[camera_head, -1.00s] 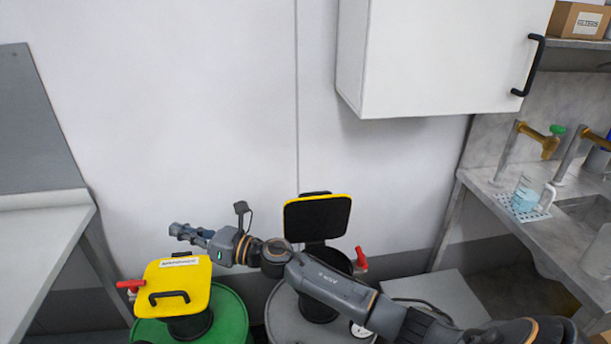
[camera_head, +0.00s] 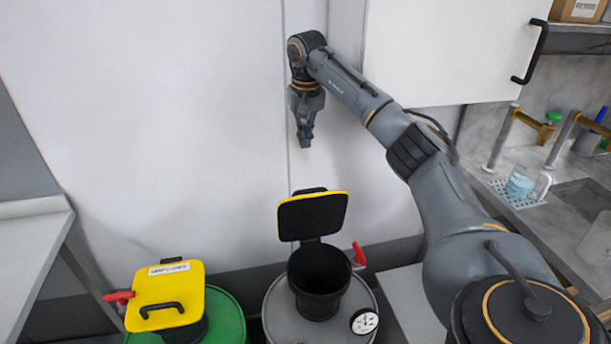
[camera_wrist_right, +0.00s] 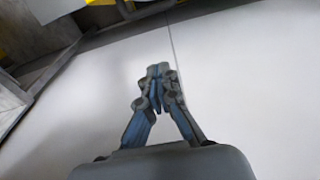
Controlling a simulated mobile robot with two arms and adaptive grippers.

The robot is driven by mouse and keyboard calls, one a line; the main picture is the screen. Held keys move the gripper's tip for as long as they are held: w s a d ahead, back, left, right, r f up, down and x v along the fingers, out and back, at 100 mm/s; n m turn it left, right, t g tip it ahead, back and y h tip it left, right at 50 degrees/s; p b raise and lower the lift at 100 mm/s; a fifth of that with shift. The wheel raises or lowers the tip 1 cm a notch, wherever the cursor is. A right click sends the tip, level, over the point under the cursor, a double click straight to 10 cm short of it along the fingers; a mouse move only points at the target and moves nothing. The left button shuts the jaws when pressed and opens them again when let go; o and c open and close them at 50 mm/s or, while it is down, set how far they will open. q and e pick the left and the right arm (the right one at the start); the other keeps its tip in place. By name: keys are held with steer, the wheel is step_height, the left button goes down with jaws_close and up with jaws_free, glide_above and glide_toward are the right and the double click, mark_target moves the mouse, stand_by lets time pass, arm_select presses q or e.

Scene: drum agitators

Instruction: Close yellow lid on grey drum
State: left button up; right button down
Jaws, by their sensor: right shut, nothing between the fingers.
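The grey drum (camera_head: 275,318) stands at the lower middle of the head view. Its black funnel (camera_head: 319,285) is open at the top. Its yellow-edged lid (camera_head: 313,216), with a black inner face, stands raised upright behind the funnel mouth. My right gripper (camera_head: 305,142) hangs pointing down, above the raised lid and apart from it, near the wall. In the right wrist view my right gripper (camera_wrist_right: 158,72) has its fingers together with nothing between them. My left gripper is not in view.
A green drum (camera_head: 228,318) with a shut yellow lid (camera_head: 170,295) stands to the left. A red handle (camera_head: 359,254) and a gauge (camera_head: 364,321) sit on the grey drum's right side. A white wall cabinet (camera_head: 445,50) is close to my right arm.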

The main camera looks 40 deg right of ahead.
step_height(320, 180, down, 10)
steer(key=s+a+p, duration=0.1)
steer(key=s+p, duration=0.1)
steer(key=p, duration=0.1)
steer(key=shift+s+a+f+p, duration=0.2)
steer(key=shift+f+p, duration=0.05)
steer(key=shift+p, duration=0.05)
stand_by(0.4)
